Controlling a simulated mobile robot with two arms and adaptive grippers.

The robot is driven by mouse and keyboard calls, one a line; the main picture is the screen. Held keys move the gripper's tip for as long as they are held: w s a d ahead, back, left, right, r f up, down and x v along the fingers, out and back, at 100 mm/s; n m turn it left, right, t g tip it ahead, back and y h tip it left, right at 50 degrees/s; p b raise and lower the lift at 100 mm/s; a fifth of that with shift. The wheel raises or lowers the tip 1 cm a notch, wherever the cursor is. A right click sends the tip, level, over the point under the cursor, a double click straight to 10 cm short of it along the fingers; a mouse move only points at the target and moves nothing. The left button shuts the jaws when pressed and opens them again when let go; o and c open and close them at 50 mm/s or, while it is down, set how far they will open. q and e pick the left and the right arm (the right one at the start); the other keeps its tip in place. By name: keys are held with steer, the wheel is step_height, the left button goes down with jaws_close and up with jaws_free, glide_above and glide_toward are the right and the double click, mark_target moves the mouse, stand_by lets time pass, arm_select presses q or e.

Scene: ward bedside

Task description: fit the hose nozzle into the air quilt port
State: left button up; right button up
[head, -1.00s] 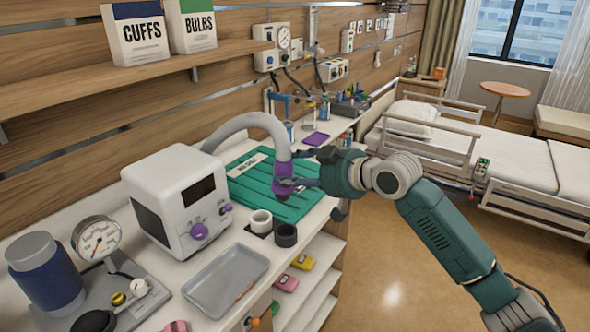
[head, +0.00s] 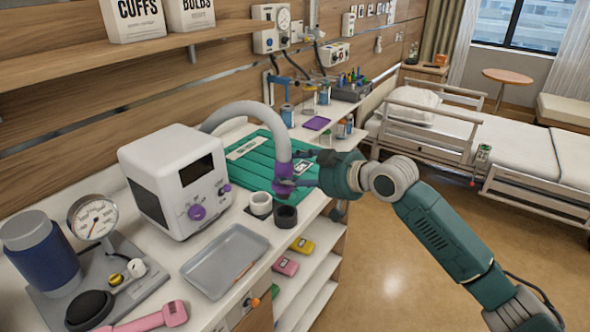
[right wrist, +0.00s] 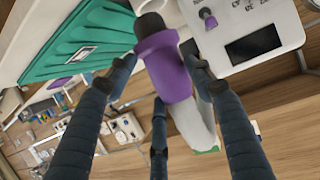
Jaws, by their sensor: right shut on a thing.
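My right gripper (head: 294,174) is shut on the purple hose nozzle (head: 283,170), which hangs from the end of a thick grey hose (head: 240,112). In the right wrist view the purple nozzle (right wrist: 165,70) sits between the fingers, with a dark end (right wrist: 150,25) beyond its collar. The green air quilt (head: 262,158) lies flat on the counter behind the nozzle. A white ring (head: 261,207) and a black ring (head: 286,220) stand just in front of and below the nozzle, apart from it. I cannot tell which opening is the quilt port. My left gripper is out of view.
A white blower box (head: 153,200) with a purple knob stands left of the quilt. A grey tray (head: 225,262) lies in front of it. A pressure gauge (head: 93,217) and blue canister (head: 42,255) are at the far left. The floor to the right is clear.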

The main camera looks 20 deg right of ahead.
steer(key=shift+f, duration=0.65)
steer(key=shift+w+a+r+p, duration=0.1)
steer(key=shift+w+a+p, duration=0.2)
steer(key=shift+w+a, duration=1)
steer(key=shift+w, duration=0.3)
steer(key=shift+w+a, duration=0.35)
steer(key=shift+w, duration=0.25)
steer(key=shift+w+a+p, duration=0.2)
steer(key=shift+w+a, duration=0.25)
steer(key=shift+w, duration=0.2)
steer(key=shift+w+a+p, duration=0.15)
steer(key=shift+w+a, duration=0.3)
steer(key=shift+w, duration=0.15)
steer(key=shift+f+b, duration=0.5)
steer(key=shift+f, duration=0.7)
steer(key=shift+s+f+b, duration=0.1)
steer(key=shift+f+b, duration=1.05)
steer(key=shift+f, duration=1.1)
